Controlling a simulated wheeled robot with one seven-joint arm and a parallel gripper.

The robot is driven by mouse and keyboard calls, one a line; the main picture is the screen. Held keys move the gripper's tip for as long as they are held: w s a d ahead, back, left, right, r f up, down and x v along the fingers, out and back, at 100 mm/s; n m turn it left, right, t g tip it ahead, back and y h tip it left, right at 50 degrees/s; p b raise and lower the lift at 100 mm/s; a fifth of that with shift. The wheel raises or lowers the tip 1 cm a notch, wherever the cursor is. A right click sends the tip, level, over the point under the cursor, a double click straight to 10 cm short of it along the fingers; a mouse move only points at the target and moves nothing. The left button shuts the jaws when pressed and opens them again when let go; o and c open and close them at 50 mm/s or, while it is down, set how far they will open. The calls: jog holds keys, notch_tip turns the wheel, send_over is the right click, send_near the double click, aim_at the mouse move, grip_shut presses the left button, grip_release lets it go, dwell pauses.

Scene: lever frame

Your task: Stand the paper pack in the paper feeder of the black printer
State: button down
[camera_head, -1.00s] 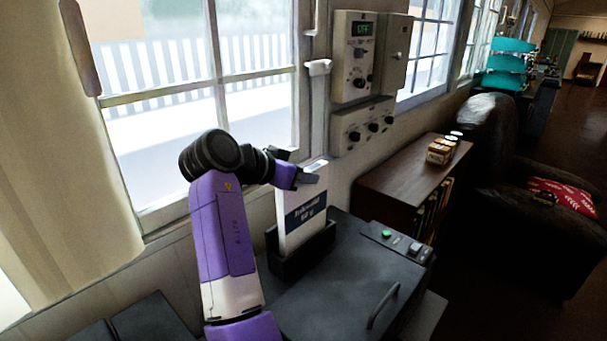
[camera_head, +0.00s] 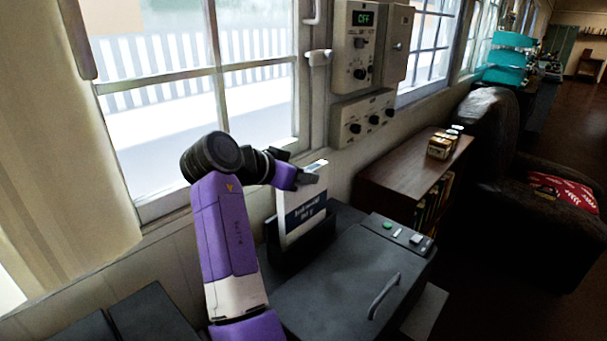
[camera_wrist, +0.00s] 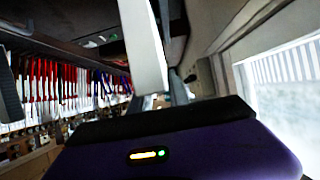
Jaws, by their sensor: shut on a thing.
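The paper pack (camera_head: 303,200) is a white upright slab with a dark blue label, seen in the head view. Its lower part is hidden inside the paper feeder (camera_head: 288,257), a black slot at the back of the black printer (camera_head: 335,285). The pack looks nearly upright. My gripper (camera_head: 299,175) is shut on the top of the pack, above the feeder. In the wrist view the pack (camera_wrist: 144,45) is a pale slab running up from the middle. The pack's bottom edge and its contact with the feeder floor are hidden.
The window and wall with grey control boxes (camera_head: 362,118) stand close behind the feeder. A control panel (camera_head: 402,235) and a lid handle (camera_head: 384,295) are on the printer. A brown bookcase (camera_head: 405,175) with small jars and a dark armchair (camera_head: 500,190) are at right.

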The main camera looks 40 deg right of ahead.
jog(key=shift+f+b, duration=0.5)
jog(key=shift+f, duration=0.35)
jog(key=c, duration=1.2)
grip_release()
jog(key=shift+o, duration=0.2)
jog(key=shift+f, duration=0.1)
jog(key=shift+a, duration=0.1)
jog(key=p+v, duration=0.2)
jog(key=v, duration=0.5)
jog(key=shift+a+r, duration=0.25)
jog(key=shift+a, duration=0.05)
jog(key=shift+s, duration=0.1)
